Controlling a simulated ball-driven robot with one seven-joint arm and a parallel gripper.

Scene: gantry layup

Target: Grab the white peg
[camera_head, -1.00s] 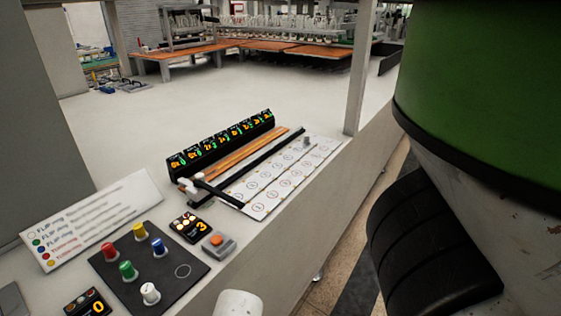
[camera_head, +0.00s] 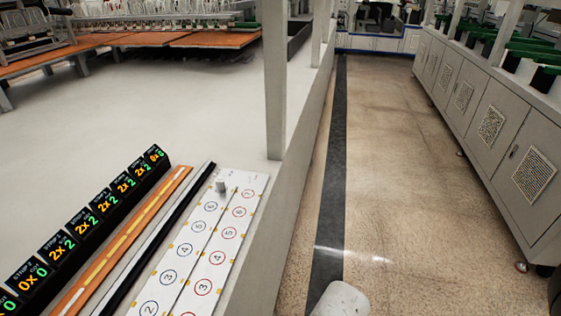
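A small pale grey-white peg (camera_head: 221,185) stands upright near the far end of a white board (camera_head: 256,182) with numbered circles. The board lies along the right edge of the white table. The black panel with coloured knobs or pegs, one of them white, is out of view now. My gripper is not in view, so its fingers cannot be seen.
A row of black displays (camera_head: 100,206) stands left of the board, with an orange strip (camera_head: 135,226) and a black bar (camera_head: 165,230) between. A grey post (camera_head: 275,90) rises from the table edge. The aisle floor (camera_head: 400,150) is open; grey cabinets (camera_head: 490,125) line its right.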

